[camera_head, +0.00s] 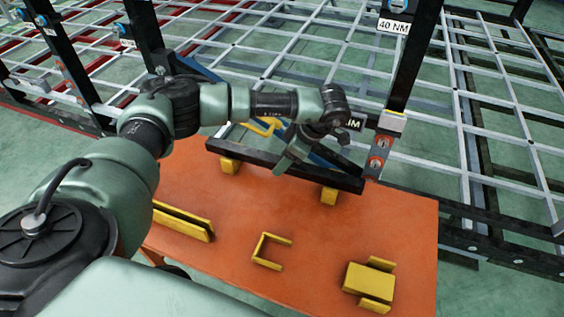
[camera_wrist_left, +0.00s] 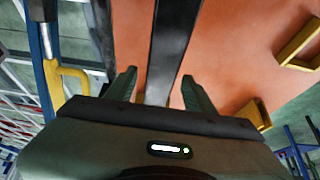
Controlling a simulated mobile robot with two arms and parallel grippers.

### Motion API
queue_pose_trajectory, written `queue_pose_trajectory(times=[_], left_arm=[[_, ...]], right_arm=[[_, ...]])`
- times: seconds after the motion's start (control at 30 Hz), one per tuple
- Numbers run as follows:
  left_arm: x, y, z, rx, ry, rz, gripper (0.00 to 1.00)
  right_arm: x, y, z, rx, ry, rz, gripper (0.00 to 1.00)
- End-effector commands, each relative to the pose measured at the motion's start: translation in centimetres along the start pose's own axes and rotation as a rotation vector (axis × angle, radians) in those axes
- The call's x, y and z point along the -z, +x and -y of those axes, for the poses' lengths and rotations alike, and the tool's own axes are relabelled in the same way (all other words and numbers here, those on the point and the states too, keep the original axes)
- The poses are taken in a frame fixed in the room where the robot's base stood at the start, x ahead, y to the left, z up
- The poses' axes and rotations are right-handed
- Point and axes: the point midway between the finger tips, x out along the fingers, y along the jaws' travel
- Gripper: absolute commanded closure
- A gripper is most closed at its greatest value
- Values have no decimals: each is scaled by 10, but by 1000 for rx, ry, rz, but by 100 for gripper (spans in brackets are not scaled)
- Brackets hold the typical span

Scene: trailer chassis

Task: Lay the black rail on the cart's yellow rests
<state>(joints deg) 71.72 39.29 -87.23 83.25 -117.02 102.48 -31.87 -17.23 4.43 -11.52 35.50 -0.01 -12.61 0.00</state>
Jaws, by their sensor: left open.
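The black rail (camera_head: 245,158) lies along the far edge of the orange cart top (camera_head: 225,240) in the head view. A yellow rest (camera_head: 230,166) shows under its left part and another yellow rest (camera_head: 328,195) under its right part. My left gripper (camera_head: 290,163) is over the middle of the rail. In the left wrist view the rail (camera_wrist_left: 172,45) runs between the two spread fingers of this gripper (camera_wrist_left: 160,79). Whether the fingers touch the rail cannot be told. My right gripper is in neither view.
Yellow brackets (camera_head: 268,251) and a yellow block (camera_head: 368,281) sit on the near cart top, with a long yellow holder (camera_head: 183,220) at left. The grey chassis lattice (camera_head: 290,40) fills the back.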

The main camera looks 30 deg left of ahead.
Motion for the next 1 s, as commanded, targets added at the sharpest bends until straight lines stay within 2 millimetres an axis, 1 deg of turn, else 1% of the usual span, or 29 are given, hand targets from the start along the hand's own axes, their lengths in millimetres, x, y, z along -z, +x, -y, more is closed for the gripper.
queue_pose_trajectory(times=[0.03, 0.3, 0.4, 0.5, 0.67, 1.0], left_arm=[[-2, -9, -1, -6, 1, 3, 46], [-2, -67, -1, -6, 1, 3, 46], [-1, -84, -1, -5, 0, 2, 46], [-1, -96, -1, -4, 0, 1, 46], [0, -104, 0, -1, 1, 1, 46], [1, -107, 0, -1, 1, 1, 46]], right_arm=[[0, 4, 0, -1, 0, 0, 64], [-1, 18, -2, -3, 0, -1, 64], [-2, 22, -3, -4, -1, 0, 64], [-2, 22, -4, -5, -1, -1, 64], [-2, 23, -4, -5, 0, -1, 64], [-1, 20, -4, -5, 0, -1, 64]])
